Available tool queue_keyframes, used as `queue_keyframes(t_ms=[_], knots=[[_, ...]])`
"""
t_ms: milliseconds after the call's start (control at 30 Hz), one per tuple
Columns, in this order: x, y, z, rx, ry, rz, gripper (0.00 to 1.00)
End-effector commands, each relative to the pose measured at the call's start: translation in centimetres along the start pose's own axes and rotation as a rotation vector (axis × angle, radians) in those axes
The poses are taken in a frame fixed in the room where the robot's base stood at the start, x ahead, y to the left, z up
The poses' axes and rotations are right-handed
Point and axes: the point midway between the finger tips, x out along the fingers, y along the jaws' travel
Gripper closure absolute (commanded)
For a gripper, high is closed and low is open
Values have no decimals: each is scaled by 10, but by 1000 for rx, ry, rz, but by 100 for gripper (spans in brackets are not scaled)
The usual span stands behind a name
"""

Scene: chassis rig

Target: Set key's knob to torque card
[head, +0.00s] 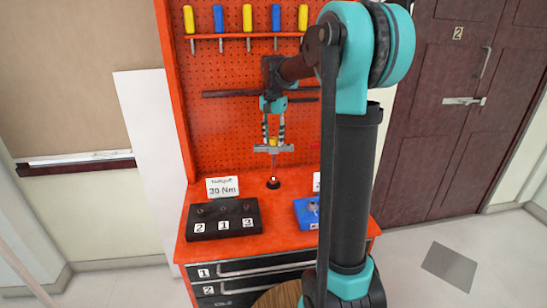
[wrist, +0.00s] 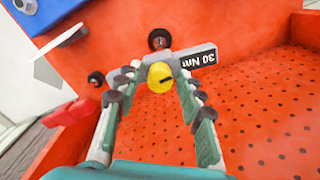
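The key (head: 280,148) stands upright on the bench, with a grey crossbar, a thin shaft below and a yellow knob (wrist: 160,77) on top. A black label on its bar reads "30 Nm" in the wrist view. The torque card (head: 222,187), a white card behind the black block, seems to read 30 or 39 Nm; its middle digit is unclear. My gripper (head: 273,136) points down over the key. Its fingers are apart on either side of the knob, with slight gaps seeming to show. The knob has a dark mark.
The orange bench holds a black block (head: 224,224) with numbered tags and a blue block (head: 306,213) at right, partly hidden by my arm. A red pegboard (head: 225,130) with yellow and blue handled tools rises behind. Drawers are below; a brown door stands at right.

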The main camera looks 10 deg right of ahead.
Motion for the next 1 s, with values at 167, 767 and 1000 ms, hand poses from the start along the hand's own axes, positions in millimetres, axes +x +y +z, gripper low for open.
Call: queue_keyframes(t_ms=[167, 767, 1000], knots=[[-7, 0, 0, 0, 0, 0, 62], [-50, 0, 0, 0, 0, 0, 62], [-60, 0, 0, 0, 0, 0, 62]])
